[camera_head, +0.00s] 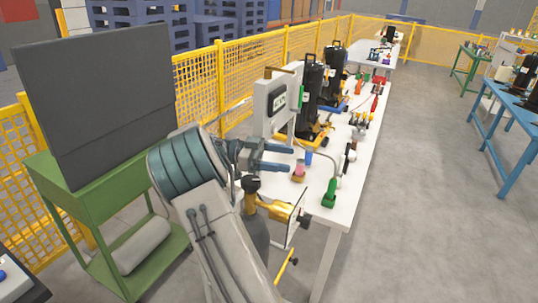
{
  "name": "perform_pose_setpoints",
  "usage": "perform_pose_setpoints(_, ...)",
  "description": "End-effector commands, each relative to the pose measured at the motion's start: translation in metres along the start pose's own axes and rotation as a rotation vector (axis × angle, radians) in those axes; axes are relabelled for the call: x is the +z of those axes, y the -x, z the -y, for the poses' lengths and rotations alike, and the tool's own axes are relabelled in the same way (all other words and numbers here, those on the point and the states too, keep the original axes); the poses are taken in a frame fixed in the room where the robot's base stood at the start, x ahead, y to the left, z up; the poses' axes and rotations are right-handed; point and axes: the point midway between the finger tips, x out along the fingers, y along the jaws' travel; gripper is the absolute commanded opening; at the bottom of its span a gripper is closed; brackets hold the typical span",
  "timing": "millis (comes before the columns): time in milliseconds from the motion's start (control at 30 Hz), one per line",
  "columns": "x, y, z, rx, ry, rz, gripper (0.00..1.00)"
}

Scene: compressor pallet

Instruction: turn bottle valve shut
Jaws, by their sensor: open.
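A dark grey bottle (259,232) stands at the near left end of the white table, partly hidden behind my arm. A brass valve (250,203) with a black knob (251,184) sits on its top. A brass fitting (279,210) sticks out to the right of the valve. My gripper (291,159) is above and to the right of the knob, apart from it. Its two blue-grey fingers point right with a gap between them, open and empty.
The white table (324,205) runs away to the back, carrying a grey panel box (277,102), black machines and a green-based fitting (329,194). A green cart (108,220) with a dark board stands left. Yellow fencing (225,88) runs behind.

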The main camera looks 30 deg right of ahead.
Motion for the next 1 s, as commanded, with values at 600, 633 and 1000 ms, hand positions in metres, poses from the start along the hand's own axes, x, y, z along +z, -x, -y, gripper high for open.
perform_pose_setpoints(600, -0.001, 0.029, -0.012, -0.010, -0.009, 0.005, 0.71)
perform_pose_setpoints(633, 0.002, 0.039, -0.010, -0.010, -0.006, -0.001, 0.71)
perform_pose_setpoints(1000, 0.001, 0.045, 0.002, 0.004, -0.001, 0.014, 0.71)
